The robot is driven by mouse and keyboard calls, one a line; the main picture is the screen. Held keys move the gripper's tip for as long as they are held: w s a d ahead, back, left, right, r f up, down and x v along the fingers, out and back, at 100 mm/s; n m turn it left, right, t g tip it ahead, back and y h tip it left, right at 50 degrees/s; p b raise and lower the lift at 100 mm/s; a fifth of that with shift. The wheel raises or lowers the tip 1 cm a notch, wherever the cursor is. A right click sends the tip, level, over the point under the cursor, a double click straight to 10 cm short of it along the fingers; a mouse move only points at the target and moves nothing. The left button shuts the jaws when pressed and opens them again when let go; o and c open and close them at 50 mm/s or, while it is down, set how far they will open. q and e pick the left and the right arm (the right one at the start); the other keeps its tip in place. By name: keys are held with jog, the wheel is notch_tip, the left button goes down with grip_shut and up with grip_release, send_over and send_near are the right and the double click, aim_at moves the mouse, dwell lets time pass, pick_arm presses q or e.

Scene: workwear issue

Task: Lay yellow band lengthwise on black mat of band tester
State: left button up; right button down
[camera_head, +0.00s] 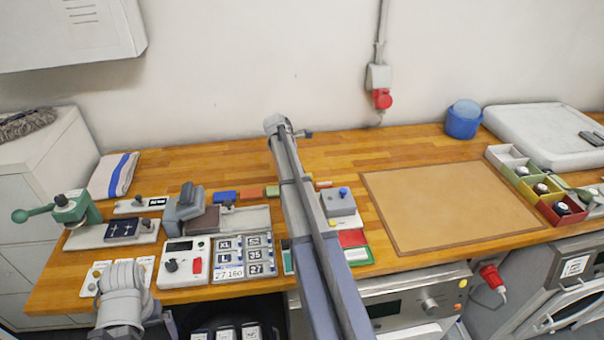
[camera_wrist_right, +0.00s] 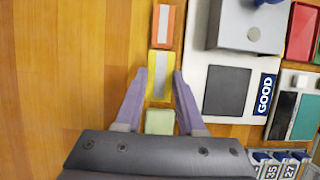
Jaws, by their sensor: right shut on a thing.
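The yellow band (camera_wrist_right: 151,87), with a pale grey label, is on the wooden bench in the right wrist view. My right gripper (camera_wrist_right: 159,74) is shut on it, one finger along each side. The band tester (camera_wrist_right: 196,95) stands just to the right, with a bare black mat (camera_wrist_right: 225,90), a grey housing (camera_wrist_right: 246,28) and a GOOD sign (camera_wrist_right: 265,93). In the head view its grey housing (camera_head: 338,205) with a blue knob shows beside my right arm, which hides the yellow band and gripper. My left gripper is not in view.
An orange band (camera_wrist_right: 165,27) and a green band (camera_wrist_right: 160,121) lie in line with the yellow one. Size cards (camera_head: 243,257) and a grey press (camera_head: 184,208) stand left of my arm. The brown board (camera_head: 440,205) to the right is clear.

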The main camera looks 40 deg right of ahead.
notch_tip(320, 180, up, 6)
jog(key=p, duration=0.4)
jog(key=shift+f, duration=0.2)
jog(key=s+a+r+p, duration=0.2)
jog(key=s+a, duration=0.6)
jog(key=s, duration=0.2)
jog(key=f+b, duration=1)
jog(key=shift+w+d+f, duration=0.2)
jog(key=shift+f+b, duration=0.25)
jog(key=shift+b, duration=0.05)
jog(key=c, duration=0.5)
grip_release()
jog(key=shift+r, duration=0.1)
jog(key=shift+r, duration=0.15)
